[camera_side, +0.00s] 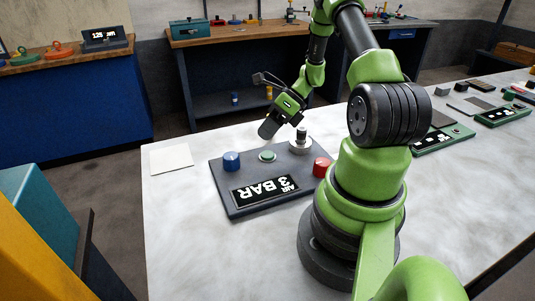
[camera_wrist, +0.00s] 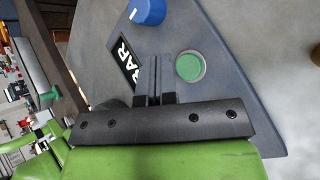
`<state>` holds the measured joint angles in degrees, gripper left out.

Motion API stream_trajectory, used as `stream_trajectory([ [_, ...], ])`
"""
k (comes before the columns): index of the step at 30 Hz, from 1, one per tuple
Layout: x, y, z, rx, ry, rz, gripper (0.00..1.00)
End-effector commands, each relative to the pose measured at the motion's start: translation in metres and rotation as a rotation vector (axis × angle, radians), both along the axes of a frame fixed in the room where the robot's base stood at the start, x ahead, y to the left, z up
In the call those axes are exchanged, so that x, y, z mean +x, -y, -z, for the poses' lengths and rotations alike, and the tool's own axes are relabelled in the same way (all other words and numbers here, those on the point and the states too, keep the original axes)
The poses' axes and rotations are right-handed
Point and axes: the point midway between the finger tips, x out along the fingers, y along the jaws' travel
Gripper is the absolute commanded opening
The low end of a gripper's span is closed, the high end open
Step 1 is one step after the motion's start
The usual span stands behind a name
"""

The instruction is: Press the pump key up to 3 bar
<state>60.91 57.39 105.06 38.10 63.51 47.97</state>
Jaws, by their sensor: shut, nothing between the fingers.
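A dark grey control panel (camera_side: 225,178) lies on the table. Its display (camera_side: 265,189) reads "3 BAR" with a smaller "AIR", upside down in the side view; part of it reading "BAR" shows in the wrist view (camera_wrist: 128,60). A round green button (camera_side: 267,156) sits mid-panel and shows uncovered in the wrist view (camera_wrist: 189,66). No label marks it as the pump key. My gripper (camera_side: 268,131) is above the panel near this button, apart from it. Its fingers (camera_wrist: 155,75) are shut and empty, left of the button in the wrist view.
A blue knob (camera_side: 231,161), a red knob (camera_side: 321,167) and a metal fitting (camera_side: 300,142) stand up from the panel. A white sheet (camera_side: 171,158) lies left of it. Green devices (camera_side: 437,140) are on the table at right. The front left table area is clear.

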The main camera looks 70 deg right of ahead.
Motion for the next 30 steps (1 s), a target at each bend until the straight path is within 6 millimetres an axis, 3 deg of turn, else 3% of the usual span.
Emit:
stream_trajectory([
  [9,0.0,0.0,-0.025,-0.001,0.0,0.001,0.0],
  [30,0.0,0.0,-0.025,0.0,-0.001,0.001,0.0],
])
